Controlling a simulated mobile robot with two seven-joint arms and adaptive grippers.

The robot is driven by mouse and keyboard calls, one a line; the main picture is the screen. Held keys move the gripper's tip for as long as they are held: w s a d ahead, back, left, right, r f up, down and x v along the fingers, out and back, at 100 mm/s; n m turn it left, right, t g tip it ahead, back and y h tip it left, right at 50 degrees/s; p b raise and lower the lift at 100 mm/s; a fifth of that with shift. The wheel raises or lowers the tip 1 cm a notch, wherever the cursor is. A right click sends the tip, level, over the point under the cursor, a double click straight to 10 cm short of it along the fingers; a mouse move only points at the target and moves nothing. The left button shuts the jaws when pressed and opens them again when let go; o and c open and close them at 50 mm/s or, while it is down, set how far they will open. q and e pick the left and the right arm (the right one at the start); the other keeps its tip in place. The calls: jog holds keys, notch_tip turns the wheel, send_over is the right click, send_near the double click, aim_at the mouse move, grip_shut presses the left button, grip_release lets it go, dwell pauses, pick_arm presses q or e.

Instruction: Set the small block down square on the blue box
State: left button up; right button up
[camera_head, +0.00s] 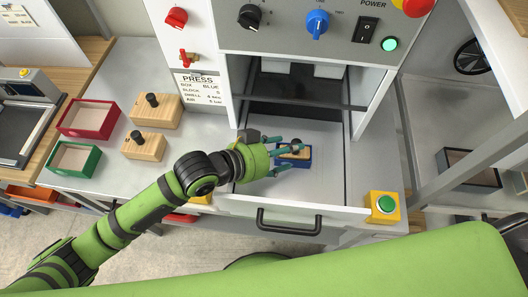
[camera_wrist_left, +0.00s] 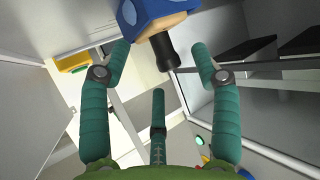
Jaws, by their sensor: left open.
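The blue box (camera_head: 307,162) sits on the tray of the press, in front of the press opening. A small wooden block with a black knob (camera_head: 296,143) is at its top, partly hidden by my fingers. In the left wrist view, the blue box (camera_wrist_left: 147,9) is at the top edge, with a strip of the wooden block (camera_wrist_left: 163,27) and its black knob (camera_wrist_left: 165,52) showing. My left gripper (camera_head: 287,158) is open around the knob, its fingers apart from it in the wrist view. I cannot tell whether the block sits square. My right gripper is out of view.
A red box (camera_head: 88,119), a green box (camera_head: 73,159) and two knobbed wooden blocks (camera_head: 155,111) (camera_head: 143,146) stand on the left table. The tray has a black handle (camera_head: 288,222). A yellow box with a green button (camera_head: 384,206) is at right.

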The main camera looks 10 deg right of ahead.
pick_arm(q)
jog(key=v, duration=1)
jog(key=shift+a, duration=0.15)
